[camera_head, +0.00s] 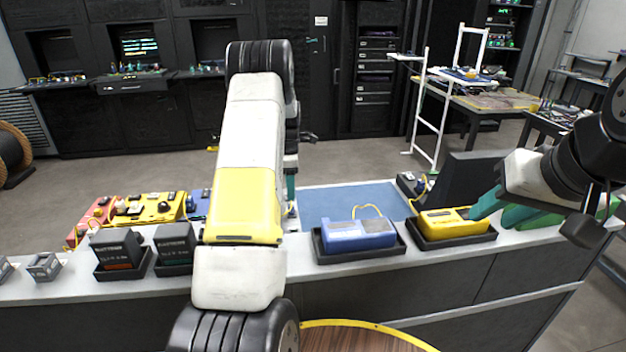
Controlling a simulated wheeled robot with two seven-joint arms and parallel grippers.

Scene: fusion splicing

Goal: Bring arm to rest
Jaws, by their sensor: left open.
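My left arm stands large in the middle of the head view, white with a yellow section. It hides most of my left gripper (291,192), of which a thin teal strip shows past the arm's right edge, above the counter. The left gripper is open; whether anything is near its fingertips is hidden. My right gripper (498,211) comes in from the right with teal fingers low over the counter. Its fingers overlap the right end of a yellow device (448,222) in a black tray; I cannot tell whether they touch or grip it.
A blue device (357,235) sits in a black tray left of the yellow one. Two dark boxes (117,249) (175,243) stand at left on the counter (65,287). Yellow equipment (148,207) lies behind them. A blue mat (352,203) has bare surface. A round wooden top (352,340) is in front.

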